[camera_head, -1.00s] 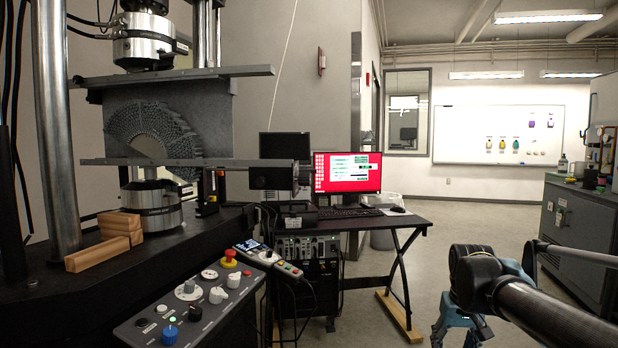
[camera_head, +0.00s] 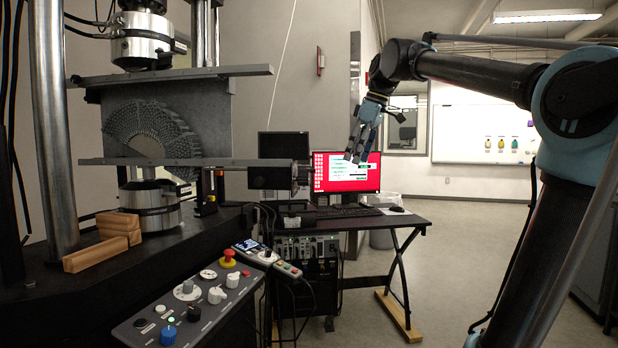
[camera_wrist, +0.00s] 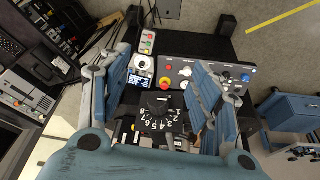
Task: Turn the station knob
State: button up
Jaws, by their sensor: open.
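The control panel (camera_head: 190,306) at lower left carries several knobs: a blue knob (camera_head: 168,335), white knobs such as the one at the back (camera_head: 233,280), and a red emergency button (camera_head: 228,257). The panel also shows in the wrist view (camera_wrist: 180,85), partly behind a finger, with the blue knob (camera_wrist: 246,77) at right. A black dial with white numerals (camera_wrist: 155,112) shows between the fingers in the wrist view. Which knob is the station knob I cannot tell. My gripper (camera_head: 358,148) is open and empty, raised in front of the red monitor, right of the panel and apart from it.
A testing machine holds a lattice specimen (camera_head: 150,132) at left, with wooden blocks (camera_head: 97,254) on its base. A desk (camera_head: 375,222) with a red-screened monitor (camera_head: 330,185) stands in the middle. A small handheld controller (camera_head: 268,258) lies beside the panel. Open floor is at right.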

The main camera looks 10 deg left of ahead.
jog(key=w+a+r+n, duration=0.1)
jog(key=a+r+n, duration=0.3)
jog(key=a+r, duration=0.5)
send_near(309, 174)
jog(key=shift+g+y, duration=0.4)
jog(key=x, duration=0.3)
jog(key=w+x, duration=0.1)
jog(key=x, duration=0.6)
jog(key=shift+w, duration=0.15)
jog(key=c, duration=1.1)
jog(key=shift+o, duration=0.2)
jog(key=shift+d, duration=0.25)
jog(key=shift+a, duration=0.3)
